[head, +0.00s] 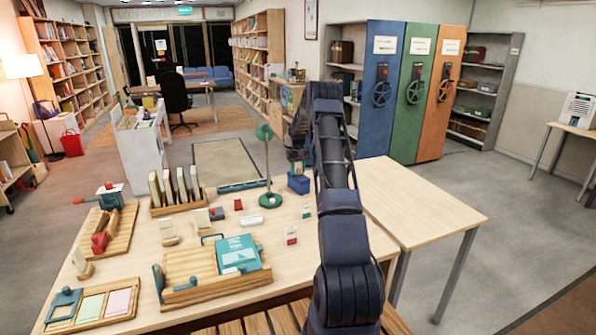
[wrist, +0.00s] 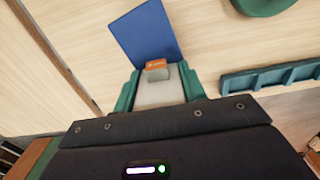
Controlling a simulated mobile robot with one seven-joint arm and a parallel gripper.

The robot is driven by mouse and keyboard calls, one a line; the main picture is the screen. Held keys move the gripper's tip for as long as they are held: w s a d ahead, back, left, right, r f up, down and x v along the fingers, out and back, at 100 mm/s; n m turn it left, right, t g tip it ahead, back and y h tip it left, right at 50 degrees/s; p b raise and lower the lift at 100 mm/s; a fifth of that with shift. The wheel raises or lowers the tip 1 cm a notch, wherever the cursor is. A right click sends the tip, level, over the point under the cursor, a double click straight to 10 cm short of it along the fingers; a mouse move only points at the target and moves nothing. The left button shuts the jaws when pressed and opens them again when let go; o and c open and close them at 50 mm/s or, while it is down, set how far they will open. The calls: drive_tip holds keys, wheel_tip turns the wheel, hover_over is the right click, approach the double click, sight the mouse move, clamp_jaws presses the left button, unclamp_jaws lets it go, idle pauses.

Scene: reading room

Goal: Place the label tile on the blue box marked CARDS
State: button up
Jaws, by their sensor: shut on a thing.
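My gripper (wrist: 160,80) has teal fingers, which are closed on a pale tile (wrist: 158,92) with an orange part (wrist: 157,64) at its far end. In the wrist view the blue box (wrist: 143,32) is just beyond the fingertips, its plain blue surface facing me. In the head view the blue box (head: 298,184) stands near the back right edge of the main table, and my gripper (head: 296,166) is right above it, partly hidden by my arm. I cannot read any marking on the box, nor tell whether the tile touches it.
A green stand (head: 270,200) with a tall post is left of the box. A teal rack (head: 242,186) lies along the back edge. The side table (head: 425,205) is bare.

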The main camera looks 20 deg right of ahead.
drive_tip(key=shift+f, duration=0.1)
drive_tip(key=o, duration=1)
